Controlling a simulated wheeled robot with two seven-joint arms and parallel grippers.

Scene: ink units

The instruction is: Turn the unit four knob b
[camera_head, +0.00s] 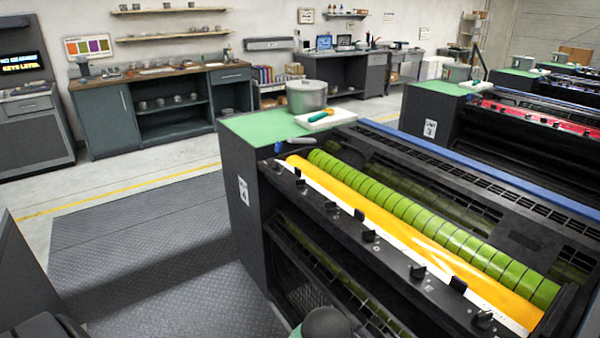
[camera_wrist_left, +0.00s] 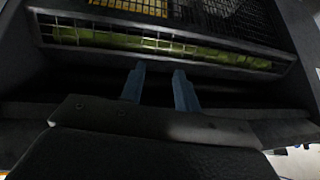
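The near ink unit (camera_head: 252,240) carries a white label (camera_head: 243,191) that appears to read 4. Along its front rail sits a row of several small black knobs, including one near the far end (camera_head: 300,183), one mid-rail (camera_head: 369,235) and one nearer me (camera_head: 417,271). Their letters are too small to read, so I cannot tell which is b. In the left wrist view, my left gripper (camera_wrist_left: 160,86) has its two blue-grey fingers apart with nothing between them. It faces a dark machine front with mesh. My right gripper is not in view.
Yellow ink (camera_head: 400,238) and a green segmented roller (camera_head: 430,228) lie behind the knobs. A metal pot (camera_head: 306,96) and a white tray (camera_head: 327,119) stand on the unit's green top (camera_head: 250,127). More units stand at right. The tread-plate floor (camera_head: 140,250) at left is clear.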

